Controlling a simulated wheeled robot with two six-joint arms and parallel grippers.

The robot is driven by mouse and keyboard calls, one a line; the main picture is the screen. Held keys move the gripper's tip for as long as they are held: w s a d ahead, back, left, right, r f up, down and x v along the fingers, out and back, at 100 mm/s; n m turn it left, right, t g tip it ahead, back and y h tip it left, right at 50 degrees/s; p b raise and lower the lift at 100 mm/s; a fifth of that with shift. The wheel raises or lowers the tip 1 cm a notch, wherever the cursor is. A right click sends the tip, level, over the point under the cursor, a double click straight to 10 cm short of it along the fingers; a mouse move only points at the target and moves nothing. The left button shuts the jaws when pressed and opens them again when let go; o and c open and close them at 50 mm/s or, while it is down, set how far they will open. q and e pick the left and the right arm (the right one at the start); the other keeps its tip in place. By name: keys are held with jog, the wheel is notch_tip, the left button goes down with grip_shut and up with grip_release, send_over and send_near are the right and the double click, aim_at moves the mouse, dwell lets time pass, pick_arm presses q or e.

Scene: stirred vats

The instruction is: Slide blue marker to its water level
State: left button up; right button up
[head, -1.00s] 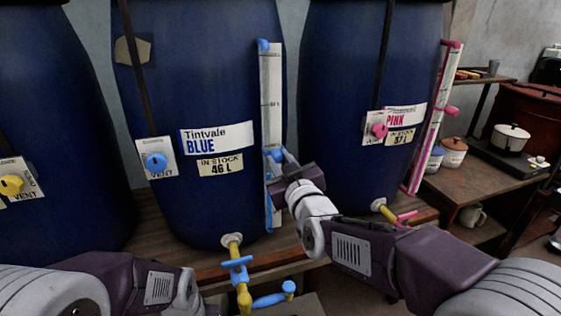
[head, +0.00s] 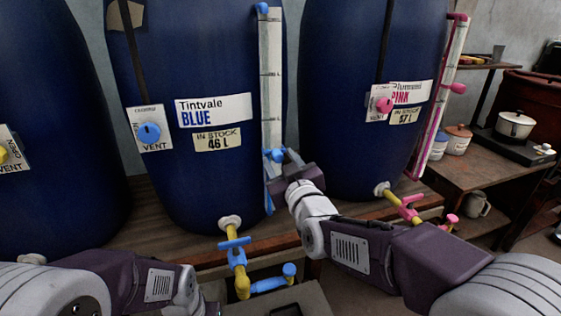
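The blue marker (head: 274,155) sits on the pale upright gauge tube (head: 271,80) at the right side of the Tintvale Blue vat (head: 195,70). It is in the tube's lower half, below the level of the 46 L tag. My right gripper (head: 279,161) is at the marker, with its fingers around the marker's knob and seemingly shut on it. The fingers partly hide the marker and the tube behind. The water level in the tube is hard to make out. My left arm is at the bottom left, and its gripper is out of view.
The blue tap (head: 238,262) juts out below the vat. A blue vent dial (head: 149,133) is on its front. The pink vat (head: 345,80) stands close on the right, with its own gauge (head: 440,100) and pink marker (head: 457,88). A side table (head: 450,165) holds pots.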

jog(key=p+v, duration=0.1)
jog(key=v, duration=0.8)
jog(key=w+d+f+m+g+h, duration=0.25)
jog(key=d+f+g+h, duration=0.25)
jog(key=d+f, duration=1)
jog(key=s+f+m+g, duration=0.5)
jog(key=s+f+g, duration=0.6)
jog(key=s+f, duration=0.65)
notch_tip(320, 180, up, 26)
jog(key=s+p, duration=0.1)
jog(key=p, duration=2.2)
jog(key=shift+d+n+p, duration=0.15)
jog(key=shift+n+p, duration=0.2)
jog(key=shift+s+f, duration=0.1)
